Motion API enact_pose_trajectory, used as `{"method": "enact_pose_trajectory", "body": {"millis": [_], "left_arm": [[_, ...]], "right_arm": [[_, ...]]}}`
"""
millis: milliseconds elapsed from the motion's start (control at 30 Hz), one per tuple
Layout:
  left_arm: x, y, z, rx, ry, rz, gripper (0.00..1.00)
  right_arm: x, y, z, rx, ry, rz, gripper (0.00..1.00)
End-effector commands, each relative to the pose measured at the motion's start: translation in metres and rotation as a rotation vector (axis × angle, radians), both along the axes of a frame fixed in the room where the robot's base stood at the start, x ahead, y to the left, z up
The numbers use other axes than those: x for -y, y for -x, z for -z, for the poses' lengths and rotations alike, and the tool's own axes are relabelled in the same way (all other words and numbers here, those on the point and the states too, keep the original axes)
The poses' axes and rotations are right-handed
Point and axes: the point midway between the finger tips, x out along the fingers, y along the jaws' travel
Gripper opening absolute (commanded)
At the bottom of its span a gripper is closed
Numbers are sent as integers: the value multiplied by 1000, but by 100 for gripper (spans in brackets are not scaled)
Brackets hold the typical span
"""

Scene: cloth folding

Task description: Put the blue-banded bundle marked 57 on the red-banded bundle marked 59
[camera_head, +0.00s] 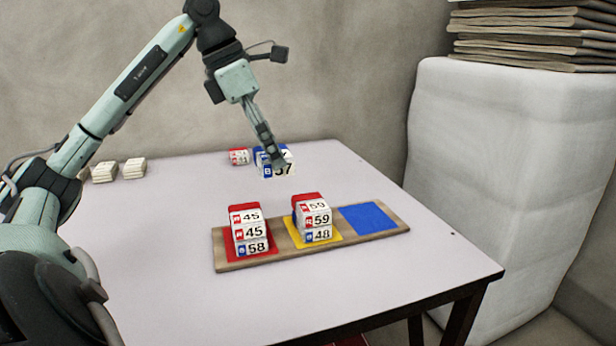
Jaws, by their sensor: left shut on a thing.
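The blue-banded bundle marked 57 (283,171) is at the back middle of the table, in the grasp of my left gripper (275,161). The gripper is shut on it from above, and its fingers hide part of the bundle. I cannot tell whether the bundle touches the table. A red-banded bundle marked 59 (315,205) tops the stack on the yellow pad (331,238). Under it are another red-banded 59 (319,220) and a blue-banded 48 (318,236). My right gripper is not in view.
A wooden board (285,250) carries the pads. Its red pad (233,253) holds a stack marked 45, 45 and 58; its blue pad (368,217) is bare. A red-banded bundle (239,156) and blue-banded bundle stand behind. White stacks (133,168) sit far left.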

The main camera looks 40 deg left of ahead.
Motion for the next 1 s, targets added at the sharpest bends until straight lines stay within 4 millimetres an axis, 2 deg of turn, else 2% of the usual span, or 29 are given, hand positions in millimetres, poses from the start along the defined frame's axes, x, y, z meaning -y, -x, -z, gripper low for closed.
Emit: {"method": "enact_pose_trajectory", "body": {"millis": [67,300,500,567,800,1000], "left_arm": [[3,-7,1,-2,1,2,48],[19,-47,24,2,4,3,48],[26,-68,42,2,3,2,48],[26,-69,46,0,2,2,48],[27,-69,80,-2,2,0,48],[26,-69,85,2,1,1,48]], "right_arm": [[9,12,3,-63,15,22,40],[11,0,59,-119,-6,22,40],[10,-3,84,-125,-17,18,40],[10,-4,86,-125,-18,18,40],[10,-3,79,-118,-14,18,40],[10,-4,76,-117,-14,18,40]]}}
